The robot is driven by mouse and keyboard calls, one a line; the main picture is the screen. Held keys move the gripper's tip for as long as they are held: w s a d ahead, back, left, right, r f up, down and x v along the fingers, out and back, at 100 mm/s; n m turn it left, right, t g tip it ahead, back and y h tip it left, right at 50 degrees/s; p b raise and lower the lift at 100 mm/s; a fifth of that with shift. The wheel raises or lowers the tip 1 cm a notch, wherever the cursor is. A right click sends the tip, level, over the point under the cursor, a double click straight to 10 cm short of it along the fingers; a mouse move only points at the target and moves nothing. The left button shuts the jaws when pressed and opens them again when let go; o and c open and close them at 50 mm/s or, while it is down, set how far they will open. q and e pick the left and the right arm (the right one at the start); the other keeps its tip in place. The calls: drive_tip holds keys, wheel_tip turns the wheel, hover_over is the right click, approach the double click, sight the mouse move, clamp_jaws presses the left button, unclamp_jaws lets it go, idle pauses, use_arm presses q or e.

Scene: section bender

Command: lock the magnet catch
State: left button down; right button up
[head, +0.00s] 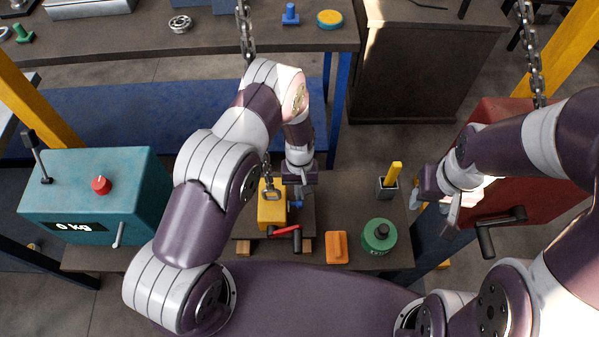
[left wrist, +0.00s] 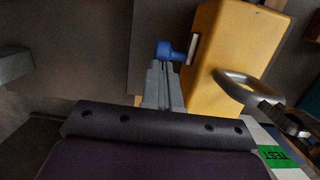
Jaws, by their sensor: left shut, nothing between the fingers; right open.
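A yellow magnet block (head: 271,213) with a metal ring on top stands on a dark plate on the low bench. A red lever with a black end (head: 285,231) sits at its front. A small blue knob (head: 297,204) sticks out of its right side; I take it for the catch. My left gripper (head: 298,190) points down beside the block, shut and empty. In the left wrist view its fingertips (left wrist: 163,72) are at the blue knob (left wrist: 172,52); I cannot tell whether they touch. The block (left wrist: 238,55) is beside them. My right gripper (head: 447,207) is open, away at the right.
A green weight (head: 380,236), an orange block (head: 336,247) and a holder with a yellow piece (head: 388,187) stand right of the magnet. A teal box reading 0 kg (head: 95,195) is at left. A red box (head: 510,205) is by my right gripper. Chains hang overhead.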

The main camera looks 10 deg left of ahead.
use_arm(q)
wheel_tip(320, 180, up, 12)
drive_tip(key=w+b, duration=0.2)
drive_tip(key=shift+w+a+r, duration=0.15)
drive_tip(key=shift+a+r, duration=0.05)
idle(0.4)
